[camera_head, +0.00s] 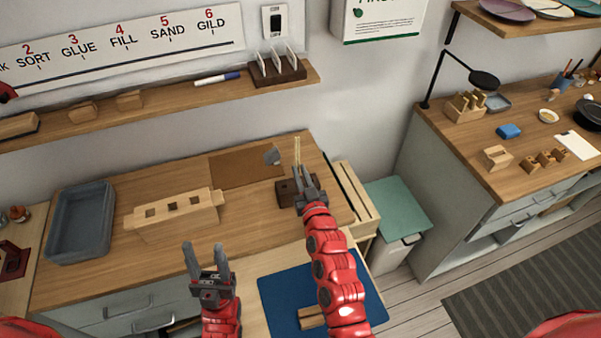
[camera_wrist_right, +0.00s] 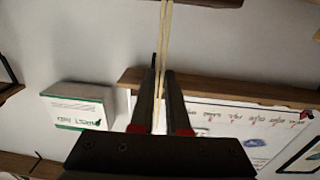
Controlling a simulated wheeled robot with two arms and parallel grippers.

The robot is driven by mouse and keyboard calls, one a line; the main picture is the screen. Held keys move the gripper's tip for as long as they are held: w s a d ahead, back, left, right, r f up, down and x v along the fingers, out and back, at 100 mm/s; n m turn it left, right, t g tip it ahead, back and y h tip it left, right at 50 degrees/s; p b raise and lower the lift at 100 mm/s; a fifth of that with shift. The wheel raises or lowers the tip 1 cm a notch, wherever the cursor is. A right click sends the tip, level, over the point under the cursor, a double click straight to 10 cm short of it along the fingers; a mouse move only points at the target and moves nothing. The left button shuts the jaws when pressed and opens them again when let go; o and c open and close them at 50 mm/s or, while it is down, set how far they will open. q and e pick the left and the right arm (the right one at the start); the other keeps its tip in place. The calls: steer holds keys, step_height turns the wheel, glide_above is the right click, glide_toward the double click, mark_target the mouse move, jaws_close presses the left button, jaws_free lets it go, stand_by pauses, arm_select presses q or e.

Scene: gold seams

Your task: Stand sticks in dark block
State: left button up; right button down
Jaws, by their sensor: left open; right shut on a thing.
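A dark brown block (camera_head: 284,187) stands on the wooden table, partly hidden behind my right gripper. My right gripper (camera_head: 299,175) is in front of and over the block. It is shut on a thin pale stick (camera_head: 297,147), which points up in the head view. In the right wrist view the pale stick (camera_wrist_right: 165,45) runs out from between the fingers (camera_wrist_right: 162,95); it looks like two thin strips side by side, but I cannot tell for sure. My left gripper (camera_head: 206,262) is open and empty above the table's front edge.
A pale wooden stand with square holes (camera_head: 160,226) and a grey tray (camera_head: 62,245) are on the left of the table. A brown mat (camera_head: 235,170) with a small grey thing (camera_head: 272,155) lies behind. A blue mat (camera_head: 285,296) holds a small wooden block (camera_head: 312,317).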

steer(key=shift+f, duration=0.35)
steer(key=c, duration=0.8)
jaws_free()
steer(key=shift+b+v, duration=0.4)
steer(key=shift+v, duration=4.15)
steer(key=shift+r, duration=0.1)
step_height(320, 180, up, 6)
steer(key=p, duration=0.3)
